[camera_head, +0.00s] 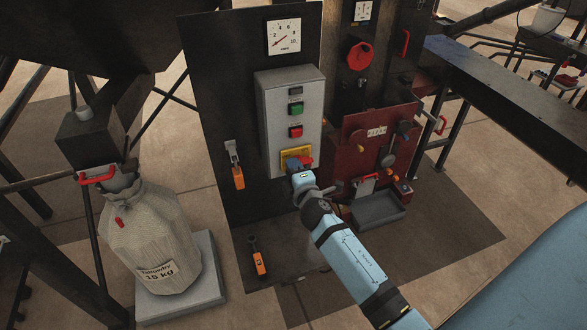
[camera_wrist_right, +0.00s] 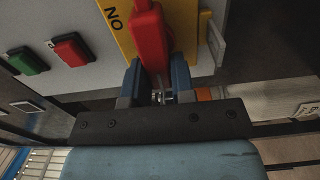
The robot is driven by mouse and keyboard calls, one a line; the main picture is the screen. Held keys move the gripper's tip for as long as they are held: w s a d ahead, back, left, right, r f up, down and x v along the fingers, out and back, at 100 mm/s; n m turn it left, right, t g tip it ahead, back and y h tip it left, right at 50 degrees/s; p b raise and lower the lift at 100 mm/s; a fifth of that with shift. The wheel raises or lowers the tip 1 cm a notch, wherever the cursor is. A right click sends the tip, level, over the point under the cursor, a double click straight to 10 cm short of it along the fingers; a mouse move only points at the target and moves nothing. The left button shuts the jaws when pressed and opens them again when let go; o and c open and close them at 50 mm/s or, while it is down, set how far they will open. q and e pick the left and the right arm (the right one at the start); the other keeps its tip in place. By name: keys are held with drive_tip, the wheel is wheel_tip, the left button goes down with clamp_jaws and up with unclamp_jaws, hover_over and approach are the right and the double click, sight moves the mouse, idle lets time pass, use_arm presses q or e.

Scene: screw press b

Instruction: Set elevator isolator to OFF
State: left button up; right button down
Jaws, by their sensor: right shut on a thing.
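The isolator is a red handle (camera_head: 304,161) on a yellow plate (camera_head: 288,155), low on the front of a grey control box (camera_head: 275,90). In the right wrist view the red handle (camera_wrist_right: 150,40) runs down from the top edge across the yellow plate (camera_wrist_right: 122,38). Black letters reading ON, upside down, show on the plate left of the handle. My right gripper (camera_wrist_right: 156,85) has a finger on each side of the handle's near end and is shut on it. In the head view the right gripper (camera_head: 301,176) partly covers the handle. My left gripper is out of view.
Green (camera_head: 296,108) and red (camera_head: 295,131) buttons sit above the isolator. An orange padlock (camera_head: 238,178) hangs left of the box. A dark red machine (camera_head: 345,150) with a grey tray (camera_head: 377,209) stands close right. A filled sack (camera_head: 155,235) stands left.

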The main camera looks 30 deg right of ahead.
drive_tip(key=shift+w+d+r, duration=0.1)
drive_tip(key=shift+r, duration=0.1)
idle(0.3)
drive_tip(key=c, duration=1)
unclamp_jaws()
drive_tip(key=shift+o, duration=0.2)
drive_tip(key=shift+f, duration=0.25)
drive_tip(key=b+v, duration=0.2)
drive_tip(key=v, duration=1.1)
drive_tip(key=shift+s+b, duration=0.35)
drive_tip(key=shift+r, duration=0.1)
drive_tip(key=s+a+f+m+g+y+p, duration=0.6)
drive_tip(key=s+a+f+m, duration=0.5)
drive_tip(key=s, duration=0.3)
drive_tip(key=shift+s+a+f+m+g+y, duration=0.3)
drive_tip(key=shift+a+f+m+y, duration=0.1)
drive_tip(key=shift+a+m+y, duration=0.2)
